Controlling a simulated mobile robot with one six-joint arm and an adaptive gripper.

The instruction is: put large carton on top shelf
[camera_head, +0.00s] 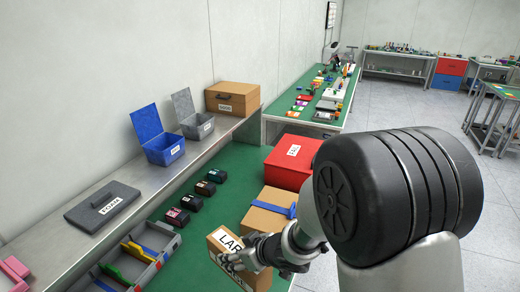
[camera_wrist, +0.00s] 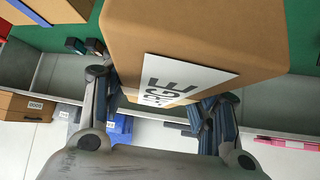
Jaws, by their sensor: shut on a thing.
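The large carton (camera_head: 228,270) is a brown cardboard box with a white label, of which "LAR" shows in the head view. It stands upright at the near part of the green worktop; I cannot tell whether its base touches. My gripper (camera_head: 262,252) is shut on the large carton from its right side. In the wrist view the carton (camera_wrist: 200,35) fills the upper middle, its label between the two fingers (camera_wrist: 160,105). The top shelf (camera_head: 58,245) is a grey ledge along the wall, left of and behind the carton.
On the shelf are a brown case (camera_head: 232,98), an open blue bin (camera_head: 163,148), an open grey bin (camera_head: 197,124) and a dark flat case (camera_head: 102,206). A divided tray (camera_head: 150,240), another carton (camera_head: 268,212) and a red box (camera_head: 293,160) stand on the worktop.

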